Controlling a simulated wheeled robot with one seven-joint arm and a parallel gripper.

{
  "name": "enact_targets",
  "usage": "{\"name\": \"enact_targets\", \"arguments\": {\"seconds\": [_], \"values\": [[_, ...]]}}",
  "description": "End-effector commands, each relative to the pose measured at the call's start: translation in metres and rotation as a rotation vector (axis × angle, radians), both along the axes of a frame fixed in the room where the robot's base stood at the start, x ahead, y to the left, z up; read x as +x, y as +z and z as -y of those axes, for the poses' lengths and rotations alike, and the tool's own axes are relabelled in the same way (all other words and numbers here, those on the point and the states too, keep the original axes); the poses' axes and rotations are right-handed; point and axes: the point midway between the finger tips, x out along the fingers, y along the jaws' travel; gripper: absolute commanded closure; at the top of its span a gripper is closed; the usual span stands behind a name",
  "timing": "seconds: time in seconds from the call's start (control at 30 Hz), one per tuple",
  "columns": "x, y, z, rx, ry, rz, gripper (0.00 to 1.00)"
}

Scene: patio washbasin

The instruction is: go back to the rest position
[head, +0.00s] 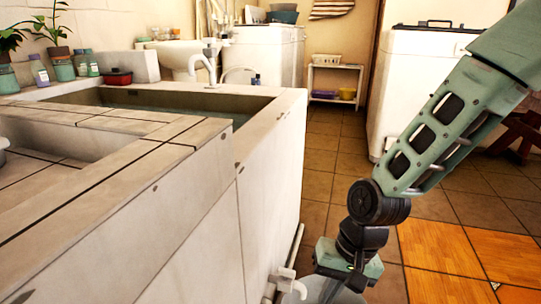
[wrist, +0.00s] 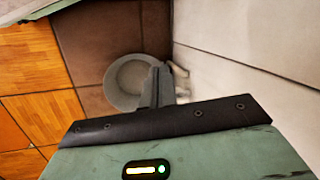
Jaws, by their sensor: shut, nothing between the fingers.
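My gripper shows in the wrist view (wrist: 157,78), with its dark fingers together and nothing between them. It points down beside the washbasin's pale side wall. In the head view my arm reaches down from the upper right, and the wrist end is low in the picture; the fingertips cannot be made out there. A round grey bucket (wrist: 122,84) stands on the floor beyond the fingers, close to the wall. It also shows partly at the bottom edge of the head view (head: 322,292), behind my wrist.
The tiled washbasin block (head: 190,230) fills the left, with a tap (head: 207,66) at its far end. A pipe with a tap (head: 283,279) stands out low on its side. A white cabinet (head: 405,75) stands behind my arm. Floor (head: 325,150) between them is clear.

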Motion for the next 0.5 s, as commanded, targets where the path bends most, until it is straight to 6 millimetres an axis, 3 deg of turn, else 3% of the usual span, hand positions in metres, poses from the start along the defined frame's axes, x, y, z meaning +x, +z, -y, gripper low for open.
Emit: {"name": "enact_targets", "arguments": {"seconds": [0.03, 0.2, 0.5], "values": [[-0.012, 0.022, 0.000, -0.025, 0.082, 0.033, 1.00], [-0.054, 0.075, 0.006, -0.099, 0.339, 0.111, 1.00], [-0.109, 0.131, 0.022, -0.167, 0.629, 0.195, 1.00]]}}
